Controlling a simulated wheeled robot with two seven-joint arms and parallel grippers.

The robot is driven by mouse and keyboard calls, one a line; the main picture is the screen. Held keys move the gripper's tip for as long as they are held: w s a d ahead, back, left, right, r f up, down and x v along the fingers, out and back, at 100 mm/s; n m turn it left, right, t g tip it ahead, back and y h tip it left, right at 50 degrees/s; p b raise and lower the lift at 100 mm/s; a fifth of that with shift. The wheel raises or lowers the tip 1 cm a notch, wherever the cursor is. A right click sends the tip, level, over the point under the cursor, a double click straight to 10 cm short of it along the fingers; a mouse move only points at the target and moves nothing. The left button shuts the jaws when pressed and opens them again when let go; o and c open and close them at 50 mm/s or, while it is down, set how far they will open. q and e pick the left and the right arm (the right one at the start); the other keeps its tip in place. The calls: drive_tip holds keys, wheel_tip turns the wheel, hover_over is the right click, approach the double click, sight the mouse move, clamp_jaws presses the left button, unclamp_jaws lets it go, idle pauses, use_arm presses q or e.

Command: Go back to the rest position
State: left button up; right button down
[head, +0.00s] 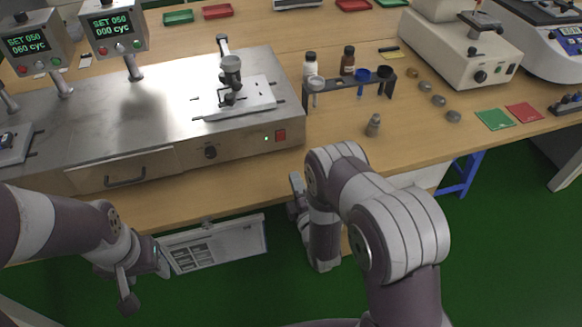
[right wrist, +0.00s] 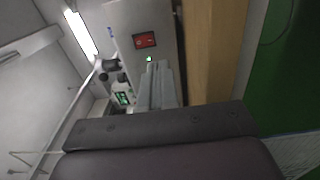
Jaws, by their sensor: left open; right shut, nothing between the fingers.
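My left gripper (head: 145,280) hangs low at the left in the head view, in front of the bench and below its front edge. Its two fingers stand apart with nothing between them. My right gripper (head: 297,198) is near the bench's front edge, partly hidden by my right arm. It is shut and empty. In the right wrist view its fingers (right wrist: 158,88) are together, pointing towards a machine front with a red switch and a green light.
The steel testing machine (head: 250,143) stands on the wooden bench (head: 340,160) at the left. A dark rack (head: 345,82) with bottles nearby and a small grey weight (head: 374,125) stand to its right.

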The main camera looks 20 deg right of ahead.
drive_tip(key=r+m+g+p, duration=0.1)
drive_tip(key=r+m+g, duration=0.1)
drive_tip(key=w+r+m+g+p, duration=0.1)
drive_tip(key=r+m+g+p, duration=0.1)
drive_tip(key=r, duration=0.1)
drive_tip(key=shift+d+m, duration=0.15)
drive_tip(key=shift+m, duration=0.15)
use_arm(q)
wheel_tip(320, 180, up, 9)
drive_tip(key=p, duration=0.5)
drive_tip(key=shift+s+p, duration=0.35)
use_arm(e)
drive_tip(key=s+d+r+m+g, duration=0.1)
drive_tip(key=s+r+m+g, duration=0.5)
drive_tip(key=s, duration=0.5)
drive_tip(key=s+r+m+g, duration=0.6)
drive_tip(key=s+r+m, duration=0.1)
drive_tip(key=s, duration=0.4)
drive_tip(key=shift+s+d+r+m+g+h, duration=0.2)
drive_tip(key=shift+d+r+m+g+h, duration=0.15)
drive_tip(key=shift+r, duration=0.3)
